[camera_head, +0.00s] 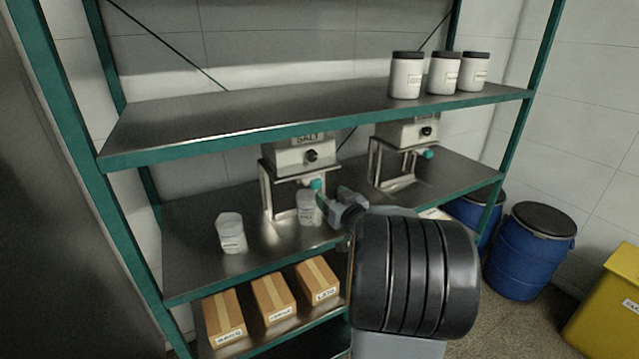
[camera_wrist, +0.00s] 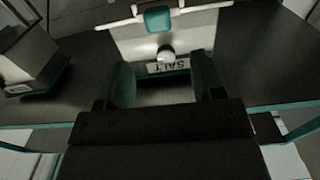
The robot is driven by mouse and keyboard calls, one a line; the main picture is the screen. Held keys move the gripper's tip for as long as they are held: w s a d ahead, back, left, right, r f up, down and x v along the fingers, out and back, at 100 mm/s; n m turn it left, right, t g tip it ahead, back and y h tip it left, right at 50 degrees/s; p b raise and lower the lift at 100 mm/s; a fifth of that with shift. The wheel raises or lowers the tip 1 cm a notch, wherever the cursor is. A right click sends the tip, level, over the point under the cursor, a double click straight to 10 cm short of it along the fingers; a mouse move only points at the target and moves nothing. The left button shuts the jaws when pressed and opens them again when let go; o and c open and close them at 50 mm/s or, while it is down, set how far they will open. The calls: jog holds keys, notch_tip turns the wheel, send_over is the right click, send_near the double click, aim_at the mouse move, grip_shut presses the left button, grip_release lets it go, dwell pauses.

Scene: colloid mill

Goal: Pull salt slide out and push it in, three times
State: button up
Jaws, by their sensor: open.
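The salt dispenser (camera_head: 303,157) stands on a metal stand on the middle shelf, with a SALT label and a black knob on its front. Its teal slide handle (camera_head: 317,184) sits low at the front. In the wrist view the dispenser (camera_wrist: 185,30) appears upside down, with the teal handle (camera_wrist: 158,19) near the top edge. My gripper (camera_head: 333,197) is at the dispenser's front, close to the handle. In the wrist view my gripper (camera_wrist: 165,78) is open, its dark fingers spread, and the handle shows beyond the tips. I cannot tell how far out the slide is.
A clear cup (camera_head: 308,208) stands below the salt slide; another labelled cup (camera_head: 231,233) stands to the left. A second dispenser (camera_head: 405,132) is at the right. The upper shelf (camera_head: 240,118) passes above. Boxes (camera_head: 272,298) lie below; blue drums (camera_head: 527,252) stand right.

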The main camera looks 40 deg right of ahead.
aim_at(318, 183)
jog(key=w, duration=0.5)
jog(key=w+d+p, duration=0.1)
jog(key=w, duration=0.1)
jog(key=shift+w, duration=0.35)
